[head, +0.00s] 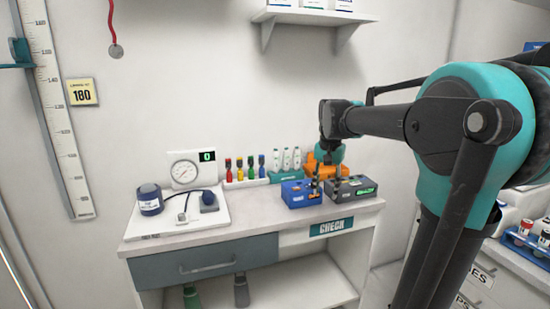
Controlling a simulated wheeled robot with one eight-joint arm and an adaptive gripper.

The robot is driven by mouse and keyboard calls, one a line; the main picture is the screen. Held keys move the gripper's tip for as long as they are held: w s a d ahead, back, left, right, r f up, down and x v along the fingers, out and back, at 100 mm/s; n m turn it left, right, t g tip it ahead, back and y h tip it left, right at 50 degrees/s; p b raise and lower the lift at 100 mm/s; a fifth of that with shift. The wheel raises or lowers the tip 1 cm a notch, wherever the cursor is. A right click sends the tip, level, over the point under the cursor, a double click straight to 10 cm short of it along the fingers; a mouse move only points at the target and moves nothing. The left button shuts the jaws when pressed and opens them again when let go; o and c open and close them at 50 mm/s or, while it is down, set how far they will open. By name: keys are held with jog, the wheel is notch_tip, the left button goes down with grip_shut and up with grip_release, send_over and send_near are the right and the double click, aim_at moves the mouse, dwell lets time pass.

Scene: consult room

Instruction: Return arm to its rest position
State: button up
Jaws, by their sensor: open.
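My arm (390,121) reaches in from the right side of the head view and extends left over the right end of the counter. My gripper (318,180) points down at the arm's far end, just above or among a blue box (298,194), a grey box (351,188) and an orange box (322,167). The gripper is small here, and its dark fingers blend with the boxes. It is open. I cannot tell whether the fingers touch any box.
A wall shelf (314,16) is above. A blue rack of vials (527,238) stands at the right. The counter's front middle is clear.

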jog(key=s+d+f+n+t, duration=0.3)
jog(key=s+f+n, duration=0.2)
jog(key=s+f, duration=1.4)
notch_tip(320, 180, down, 4)
jog(key=shift+s+f+n, duration=0.1)
jog(key=shift+s+n, duration=0.1)
jog(key=shift+n, duration=0.1)
